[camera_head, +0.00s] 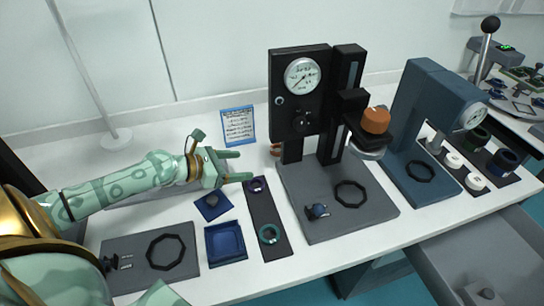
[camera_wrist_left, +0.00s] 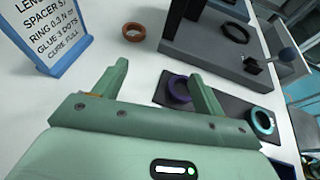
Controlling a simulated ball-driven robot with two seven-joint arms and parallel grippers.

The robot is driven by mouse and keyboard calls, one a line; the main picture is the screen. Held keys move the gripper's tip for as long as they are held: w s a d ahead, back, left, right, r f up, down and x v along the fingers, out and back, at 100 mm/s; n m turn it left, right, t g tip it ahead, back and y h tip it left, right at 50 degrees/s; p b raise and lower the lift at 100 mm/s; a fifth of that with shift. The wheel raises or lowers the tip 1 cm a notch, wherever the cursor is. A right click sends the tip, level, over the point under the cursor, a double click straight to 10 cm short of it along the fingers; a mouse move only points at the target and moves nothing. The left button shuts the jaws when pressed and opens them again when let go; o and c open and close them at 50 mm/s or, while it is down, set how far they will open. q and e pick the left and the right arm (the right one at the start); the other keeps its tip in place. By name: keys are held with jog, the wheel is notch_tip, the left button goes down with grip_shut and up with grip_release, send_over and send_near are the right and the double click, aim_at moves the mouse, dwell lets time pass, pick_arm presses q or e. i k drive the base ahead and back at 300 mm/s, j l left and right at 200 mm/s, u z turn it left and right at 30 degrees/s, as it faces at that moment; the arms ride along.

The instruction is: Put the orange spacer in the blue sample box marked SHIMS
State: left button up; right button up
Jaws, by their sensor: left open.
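The orange spacer (camera_wrist_left: 134,32) is a ring lying flat on the white table in the left wrist view, beyond my left gripper's fingertips. In the head view only part of the spacer (camera_head: 275,150) shows, beside the black press. My left gripper (camera_head: 238,166) is open and empty, above the table and short of the spacer; its two fingers also show in the left wrist view (camera_wrist_left: 160,72). An open blue square box (camera_head: 225,243) stands at the front of the table; I cannot read any mark on it. My right gripper is not in view.
A dark strip (camera_head: 262,210) holds a purple ring (camera_head: 257,184) and a teal ring (camera_head: 269,234). A small blue tray (camera_head: 213,206) lies behind the box. The black press (camera_head: 300,100), with an orange knob (camera_head: 376,121), stands right of the spacer. A blue-framed sign (camera_head: 238,127) stands behind.

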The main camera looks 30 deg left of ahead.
aim_at(226, 243)
jog(key=k+l, duration=1)
jog(key=l, duration=0.2)
